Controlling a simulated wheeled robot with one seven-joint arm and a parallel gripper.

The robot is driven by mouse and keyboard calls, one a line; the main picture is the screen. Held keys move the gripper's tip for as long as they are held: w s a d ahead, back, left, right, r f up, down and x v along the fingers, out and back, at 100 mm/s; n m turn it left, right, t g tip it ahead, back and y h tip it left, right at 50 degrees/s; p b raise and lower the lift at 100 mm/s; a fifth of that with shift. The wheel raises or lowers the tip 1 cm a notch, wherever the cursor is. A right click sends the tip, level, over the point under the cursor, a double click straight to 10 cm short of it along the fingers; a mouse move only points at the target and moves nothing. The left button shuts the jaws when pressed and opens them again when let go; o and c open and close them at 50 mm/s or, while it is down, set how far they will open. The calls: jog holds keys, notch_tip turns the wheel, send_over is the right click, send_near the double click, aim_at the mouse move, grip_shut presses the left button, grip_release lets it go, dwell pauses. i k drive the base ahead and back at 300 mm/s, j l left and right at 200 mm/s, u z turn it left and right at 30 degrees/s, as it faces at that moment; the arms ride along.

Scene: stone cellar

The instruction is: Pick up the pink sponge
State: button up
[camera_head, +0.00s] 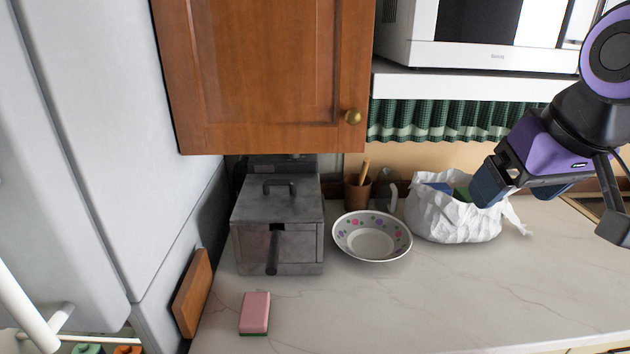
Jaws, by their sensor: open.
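The pink sponge (255,311) lies on the pale marble counter at the lower left, with a green layer along its bottom edge. It stands free, in front of a grey metal box. My gripper (492,184) is at the right, in front of or over a white crumpled bag, well to the right of and higher in the picture than the sponge. Its jaws are open. Part of the bag is hidden behind the gripper, and I cannot tell whether they touch.
A grey metal box (278,240) with handles stands behind the sponge. A patterned bowl (372,251) and the white bag (440,222) are to its right. A wooden board (192,292) leans at the left. A wooden cabinet (265,75) hangs above. The front counter (400,310) is clear.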

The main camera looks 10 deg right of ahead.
aim_at(255, 314)
jog(key=l+u, duration=0.15)
jog(key=u, duration=0.3)
jog(key=k+l+u, duration=0.1)
jog(key=u, duration=0.4)
